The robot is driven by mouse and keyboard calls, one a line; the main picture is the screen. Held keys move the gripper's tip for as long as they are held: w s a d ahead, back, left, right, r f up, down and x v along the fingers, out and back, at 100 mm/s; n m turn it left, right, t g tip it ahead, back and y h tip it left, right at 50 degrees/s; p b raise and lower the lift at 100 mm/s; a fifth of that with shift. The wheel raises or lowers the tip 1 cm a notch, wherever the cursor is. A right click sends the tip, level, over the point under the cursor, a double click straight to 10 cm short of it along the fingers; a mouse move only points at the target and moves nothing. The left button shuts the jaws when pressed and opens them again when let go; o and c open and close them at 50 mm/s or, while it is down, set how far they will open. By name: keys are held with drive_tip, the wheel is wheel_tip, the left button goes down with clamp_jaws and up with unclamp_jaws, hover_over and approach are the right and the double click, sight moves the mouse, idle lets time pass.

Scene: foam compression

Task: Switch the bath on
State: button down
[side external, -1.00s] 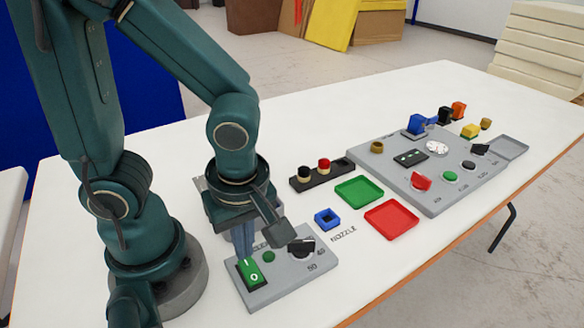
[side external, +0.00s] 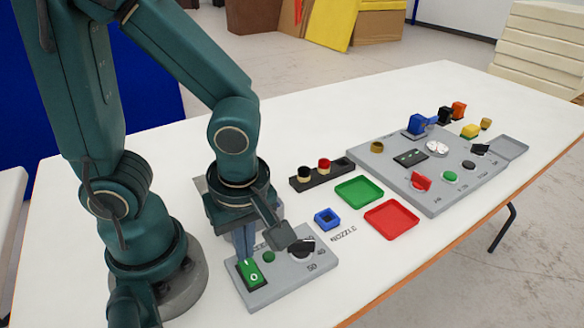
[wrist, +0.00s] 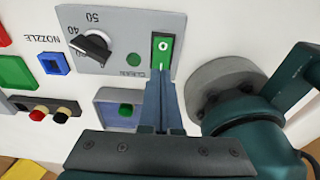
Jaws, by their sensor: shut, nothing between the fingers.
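The green rocker switch (side external: 250,272) sits on the small grey control panel (side external: 285,285) in front of my arm. In the wrist view the switch (wrist: 163,48) shows its O end; its I end is mostly hidden by my fingertips. My gripper (side external: 243,256) is shut and empty, pointing down at the I end. In the wrist view my gripper (wrist: 160,78) appears to touch that end. The panel also carries a black knob (side external: 301,247) with a printed scale and a round green lamp or button (side external: 268,257). A grey box with a blue inside (wrist: 115,108) stands beside the panel.
A blue square socket (side external: 327,219) marked NOZZLE, a green tray (side external: 359,191) and a red tray (side external: 391,219) lie to the right. A black rack (side external: 322,175) and a larger grey panel (side external: 437,200) stand farther back. The white table between them is partly clear.

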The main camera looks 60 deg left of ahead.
drive_tip(key=shift+f, duration=0.7)
idle(0.3)
drive_tip(key=shift+r, duration=3.55)
drive_tip(key=shift+w+a, duration=0.1)
drive_tip(key=shift+a, duration=0.05)
drive_tip(key=w+a+r+m+t+h, duration=0.1)
drive_tip(key=r+m+t, duration=0.4)
drive_tip(key=m, duration=1.3)
drive_tip(key=shift+w+a+t+h, duration=0.3)
drive_tip(key=shift+w+a+h, duration=0.15)
drive_tip(key=shift+w, duration=0.55)
